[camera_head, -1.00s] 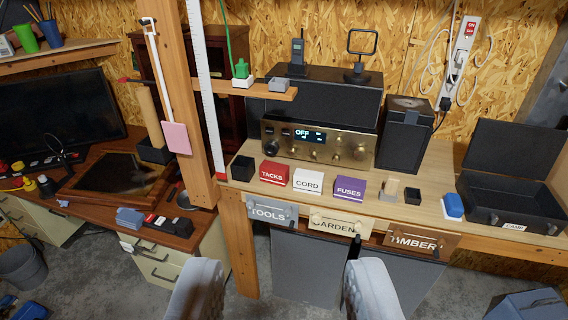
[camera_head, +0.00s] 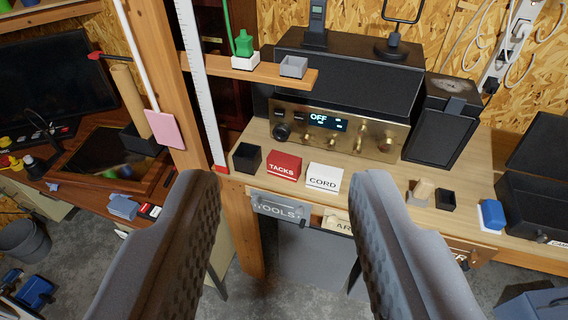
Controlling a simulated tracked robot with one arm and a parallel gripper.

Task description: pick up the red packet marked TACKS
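The red packet marked TACKS (camera_head: 284,167) sits on the plank bench (camera_head: 395,181), between a small black open box and the white packet marked CORD (camera_head: 324,177). Its label faces me and nothing covers it. My gripper (camera_head: 277,190) is open and empty, its two grey fingers wide apart in the foreground. The red packet shows beyond and between the fingertips, apart from them. The purple FUSES packet is not visible now; the right finger stands over that part of the view.
The black open box (camera_head: 247,158) stands left of the packet, beside a wooden post with a white ruler (camera_head: 203,95). A radio (camera_head: 335,133) is behind. A wooden block (camera_head: 423,190), small black cup (camera_head: 446,200) and blue item (camera_head: 491,214) are right. A shelf (camera_head: 225,69) overhangs behind left.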

